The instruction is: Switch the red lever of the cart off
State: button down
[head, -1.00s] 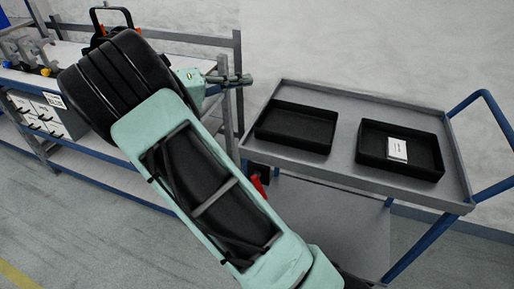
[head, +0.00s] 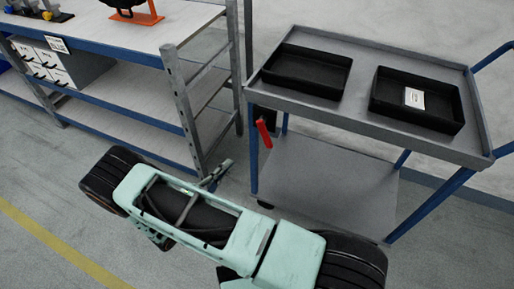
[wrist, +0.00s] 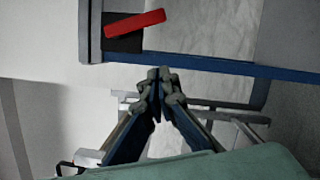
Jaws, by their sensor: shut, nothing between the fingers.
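The red lever (head: 264,133) sits on a dark plate at the left front corner of the cart (head: 330,184), below the upper tray. In the head view it hangs down, slightly tilted. In the wrist view the red lever (wrist: 134,22) lies near the top, across its black plate (wrist: 122,40). My gripper (head: 222,168) is lower and to the left of the lever, apart from it. In the wrist view my gripper (wrist: 158,76) is shut with its fingertips together and empty, pointing towards the cart's blue frame.
The cart's top holds two black trays (head: 307,73), (head: 417,99); one has a white card (head: 414,98). A shelf rack (head: 130,50) with a grey post (head: 184,110) stands to the left. Free floor lies at the front left.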

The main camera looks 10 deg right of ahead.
aim_at(266, 133)
jog(key=shift+d, duration=0.1)
jog(key=w+d+r, duration=0.2)
jog(key=w+d, duration=0.2)
jog(key=d, duration=0.6)
jog(key=shift+w+d+r, duration=0.15)
jog(key=shift+d, duration=0.1)
dwell(0.3)
